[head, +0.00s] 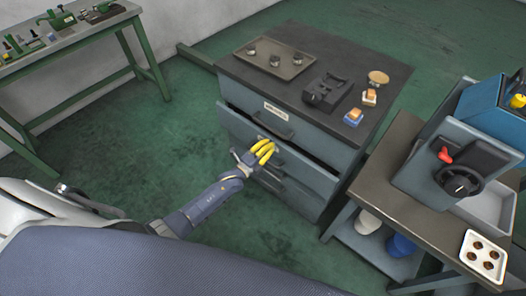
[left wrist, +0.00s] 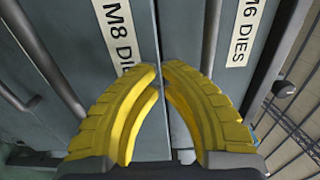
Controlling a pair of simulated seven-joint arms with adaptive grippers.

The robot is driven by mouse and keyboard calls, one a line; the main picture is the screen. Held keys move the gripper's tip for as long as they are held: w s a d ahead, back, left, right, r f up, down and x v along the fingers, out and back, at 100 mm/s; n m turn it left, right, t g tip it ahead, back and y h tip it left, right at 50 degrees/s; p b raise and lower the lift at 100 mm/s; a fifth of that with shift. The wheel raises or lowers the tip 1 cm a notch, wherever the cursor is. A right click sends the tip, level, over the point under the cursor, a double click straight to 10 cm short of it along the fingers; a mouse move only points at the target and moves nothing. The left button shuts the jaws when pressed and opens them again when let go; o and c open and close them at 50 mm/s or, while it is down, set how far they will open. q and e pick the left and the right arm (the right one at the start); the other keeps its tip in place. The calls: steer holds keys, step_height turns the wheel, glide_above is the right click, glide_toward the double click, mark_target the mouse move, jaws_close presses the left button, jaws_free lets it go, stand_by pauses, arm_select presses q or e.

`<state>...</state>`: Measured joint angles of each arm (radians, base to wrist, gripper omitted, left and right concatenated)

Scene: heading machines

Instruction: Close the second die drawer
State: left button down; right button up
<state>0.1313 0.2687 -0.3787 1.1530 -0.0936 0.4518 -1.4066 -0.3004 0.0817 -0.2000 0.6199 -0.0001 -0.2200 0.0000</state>
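The second die drawer (head: 308,171) of the grey cabinet is pulled partly out, with a dark gap showing above its front in the head view. In the left wrist view its front (left wrist: 128,15) seems to be the one with an M8 label. My left gripper (head: 265,149) has yellow fingers and is at this drawer's front, covering part of it. In the left wrist view the fingertips (left wrist: 161,67) meet with nothing visible between them. I cannot tell whether they touch the drawer. My right gripper is not in view.
The top drawer (head: 290,131) looks closed; its M6 label (left wrist: 243,30) shows in the left wrist view. A tray (head: 273,60) and small blocks stand on the cabinet top. A workbench (head: 405,160) stands close on the right. The floor (head: 130,150) to the left is clear.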

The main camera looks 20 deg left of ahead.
mark_target(273, 141)
arm_select(q)
steer(key=shift+w+d, duration=0.2)
steer(key=shift+w, duration=0.4)
steer(key=shift+x, duration=1.45)
steer(key=shift+s, duration=0.2)
steer(key=shift+s+a, duration=0.15)
steer(key=shift+s, duration=0.1)
steer(key=v, duration=1.3)
